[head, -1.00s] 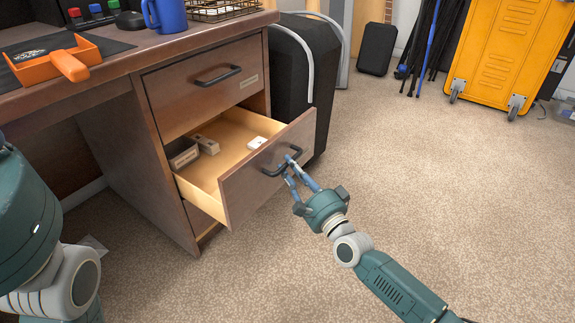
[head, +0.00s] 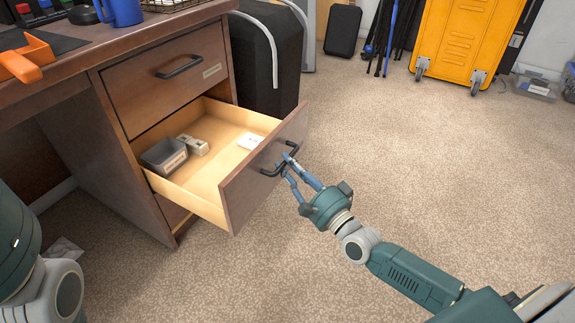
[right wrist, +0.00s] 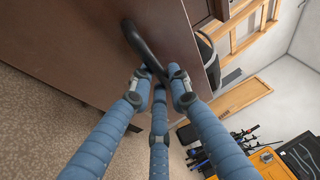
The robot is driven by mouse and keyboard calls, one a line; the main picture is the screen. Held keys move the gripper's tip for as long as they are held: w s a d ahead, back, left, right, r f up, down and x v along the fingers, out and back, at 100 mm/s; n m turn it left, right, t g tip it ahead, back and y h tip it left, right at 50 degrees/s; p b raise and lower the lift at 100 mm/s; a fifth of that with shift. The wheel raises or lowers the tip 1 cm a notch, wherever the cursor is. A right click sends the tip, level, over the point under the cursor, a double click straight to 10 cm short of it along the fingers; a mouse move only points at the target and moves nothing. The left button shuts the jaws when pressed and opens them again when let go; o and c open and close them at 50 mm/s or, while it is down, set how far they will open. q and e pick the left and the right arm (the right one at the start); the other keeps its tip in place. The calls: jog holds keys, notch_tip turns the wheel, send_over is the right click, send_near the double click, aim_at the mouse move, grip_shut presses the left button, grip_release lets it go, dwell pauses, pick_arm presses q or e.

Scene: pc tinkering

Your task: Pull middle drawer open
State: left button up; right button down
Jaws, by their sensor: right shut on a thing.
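The middle drawer (head: 265,178) of the brown desk stands pulled well out, with its light wood inside showing. A small grey box (head: 164,156), small pale blocks (head: 194,145) and a white item (head: 250,141) lie in it. My right gripper (head: 286,164) is shut on the drawer's black handle (head: 270,171). In the right wrist view the blue fingers (right wrist: 158,85) close around the handle (right wrist: 142,48), partly hiding it. My left arm shows at the left edge of the head view, but its gripper is out of frame.
The top drawer (head: 165,82) above is shut. A black case (head: 262,60) stands on the floor right behind the desk. A yellow wheeled cabinet (head: 465,40) is at the back right. The carpet (head: 400,150) in front of the drawer is clear.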

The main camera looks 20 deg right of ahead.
jog(key=c, duration=1.6)
grip_release()
jog(key=v, duration=1.2)
